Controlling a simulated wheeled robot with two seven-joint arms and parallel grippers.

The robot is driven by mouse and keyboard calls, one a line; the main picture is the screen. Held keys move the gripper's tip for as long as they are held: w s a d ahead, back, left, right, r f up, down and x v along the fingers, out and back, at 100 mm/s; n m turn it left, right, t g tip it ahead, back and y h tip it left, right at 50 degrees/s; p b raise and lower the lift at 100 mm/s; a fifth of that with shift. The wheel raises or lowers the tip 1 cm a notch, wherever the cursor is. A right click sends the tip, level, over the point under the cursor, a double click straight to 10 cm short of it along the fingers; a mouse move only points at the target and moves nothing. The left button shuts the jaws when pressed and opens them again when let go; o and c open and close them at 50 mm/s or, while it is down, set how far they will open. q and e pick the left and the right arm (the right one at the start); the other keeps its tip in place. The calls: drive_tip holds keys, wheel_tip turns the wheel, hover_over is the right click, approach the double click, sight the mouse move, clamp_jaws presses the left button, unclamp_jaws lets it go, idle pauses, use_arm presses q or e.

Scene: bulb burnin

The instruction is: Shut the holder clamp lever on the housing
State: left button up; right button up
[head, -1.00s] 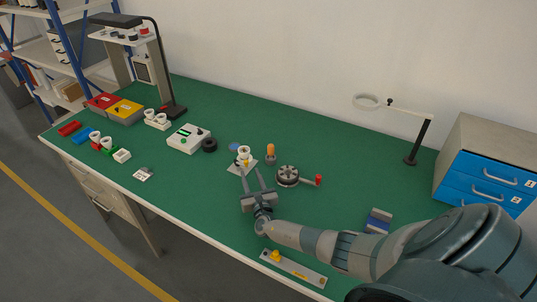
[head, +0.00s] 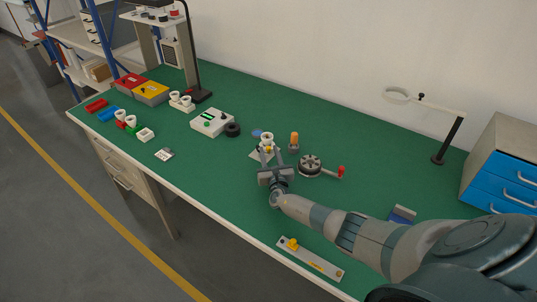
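A white cup-shaped housing (head: 267,139) stands on a small pale plate (head: 256,154), with a small yellow part (head: 268,149) at its front. I cannot make out which way its clamp lever stands. My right gripper (head: 271,153) reaches in from the front right. Its two fingers are spread, with the tips at the front of the housing and the yellow part between or just beyond them. I cannot tell whether they touch. Nothing shows held between them. My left gripper is not in view.
An orange-topped cylinder (head: 294,140) and a round dark device (head: 310,165) with a red-knobbed arm (head: 340,172) stand close on the right. A black ring (head: 232,130) and white meter box (head: 212,122) are left. A grey bar (head: 310,260) lies at the front edge.

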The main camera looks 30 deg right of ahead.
drive_tip(key=shift+w+d+f+b, duration=0.1)
drive_tip(key=shift+w+d+b, duration=0.2)
drive_tip(key=shift+w, duration=0.5)
clamp_jaws()
